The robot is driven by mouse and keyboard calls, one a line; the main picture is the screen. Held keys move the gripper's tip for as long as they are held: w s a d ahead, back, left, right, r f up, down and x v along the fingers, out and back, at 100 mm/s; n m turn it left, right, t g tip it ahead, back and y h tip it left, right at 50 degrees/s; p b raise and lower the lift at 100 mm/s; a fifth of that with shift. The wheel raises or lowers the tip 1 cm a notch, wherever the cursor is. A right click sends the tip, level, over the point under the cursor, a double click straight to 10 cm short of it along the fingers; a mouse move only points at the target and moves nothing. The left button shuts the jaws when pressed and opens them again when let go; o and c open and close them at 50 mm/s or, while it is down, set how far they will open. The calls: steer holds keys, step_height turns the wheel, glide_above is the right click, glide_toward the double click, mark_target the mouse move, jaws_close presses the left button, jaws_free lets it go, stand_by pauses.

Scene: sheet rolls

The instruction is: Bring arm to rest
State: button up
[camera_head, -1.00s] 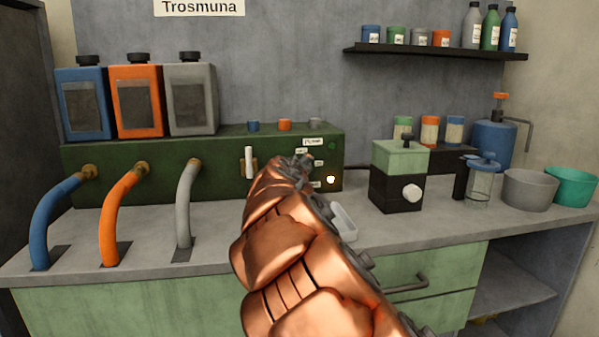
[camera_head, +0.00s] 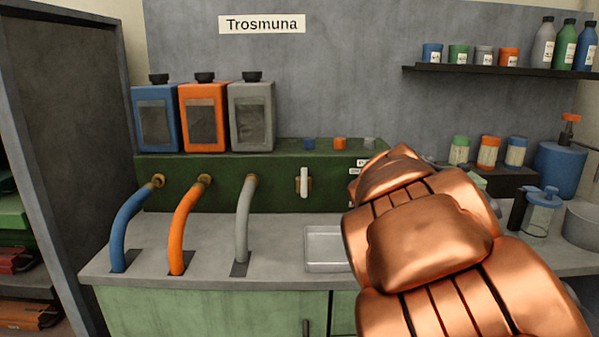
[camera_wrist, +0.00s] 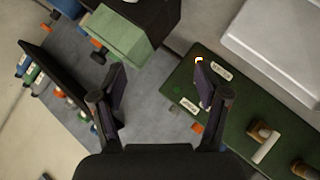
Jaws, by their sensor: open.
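My gripper (camera_wrist: 160,105) is open and empty in the wrist view, its two dark fingers spread apart. Nothing is between the fingers; the grey wall panel shows behind the gap. My copper-coloured arm fills the right half of the head view, above the counter (camera_head: 205,255), and the gripper itself is hidden there. The right finger overlaps the green machine (camera_wrist: 235,105) in the picture; I cannot tell the distance between them. The green machine also stands at the back of the counter in the head view (camera_head: 225,180).
Blue (camera_head: 157,118), orange (camera_head: 204,118) and grey (camera_head: 252,117) canisters stand on the machine, with hoses below. A pale tray (camera_head: 325,262) lies left of my arm. A shelf (camera_head: 480,70) with jars and bottles is upper right. A dark cabinet (camera_head: 70,130) stands at left.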

steer(key=s+d+m+g+y+p, duration=0.1)
steer(key=s+m+g+y+p, duration=0.3)
steer(key=s+p, duration=1)
steer(key=s+a+r+n+g+y+p, duration=0.1)
steer(key=s+a+g+p, duration=0.2)
steer(key=s, duration=1.1)
steer(key=s+a+n+g+y+p, duration=0.1)
steer(key=s+a, duration=0.6)
steer(key=s, duration=0.7)
steer(key=g+y+p, duration=0.1)
steer(key=g+p, duration=0.1)
steer(key=g, duration=0.1)
steer(key=shift+a+r+p, duration=0.2)
steer(key=shift+r+p, duration=0.1)
steer(key=shift+r, duration=0.05)
